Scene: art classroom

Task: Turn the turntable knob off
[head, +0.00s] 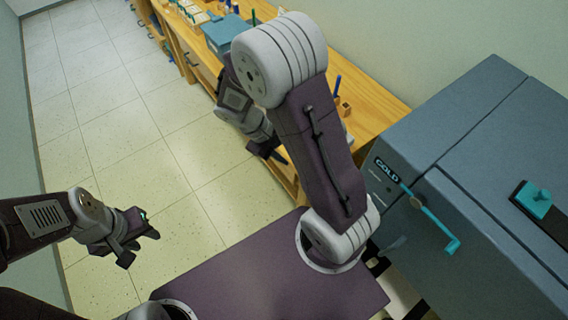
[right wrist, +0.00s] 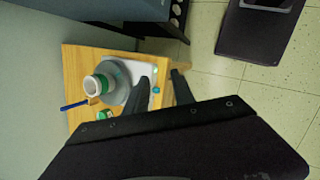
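The turntable shows in the right wrist view as a grey disc (right wrist: 119,97) on a white base (right wrist: 139,69), on a wooden bench. Small teal parts sit at the base's edge, and one of them (right wrist: 156,90) looks like the knob; its setting cannot be read. My right gripper (right wrist: 162,80) is open, with one finger over the base and the other past the bench edge, the teal parts between them. Contact cannot be told. In the head view my right arm hides the turntable. My left gripper (head: 142,247) is open and empty above the floor.
A white pot with a green band (right wrist: 95,86) stands on the disc. A blue pen (right wrist: 74,105), a wooden block (right wrist: 93,100) and a green item (right wrist: 105,114) lie beside it. A large grey-blue machine (head: 450,130) with a teal lever (head: 432,220) stands at right. Floor at left is clear.

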